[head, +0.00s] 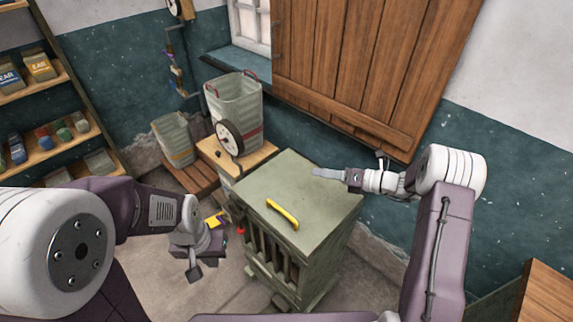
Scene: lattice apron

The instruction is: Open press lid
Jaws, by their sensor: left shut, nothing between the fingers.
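The press (280,262) is a grey-green box with a slatted front, standing on the floor in the middle of the head view. Its lid (300,185) lies flat on top, closed. A yellow handle (283,214) sits near the lid's front edge. My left gripper (195,272) is shut and empty, to the left of the press and apart from the handle. My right gripper (316,173) is over the lid's back right part, seen edge-on; I cannot tell whether it touches the lid or whether its fingers are apart.
Behind the press, a ribbed bin (238,100) and a dial (229,138) are by a wooden stand (255,158). A smaller bin (175,139) is to their left. Shelves (45,145) line the left wall. A wooden shutter (365,70) hangs behind my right arm.

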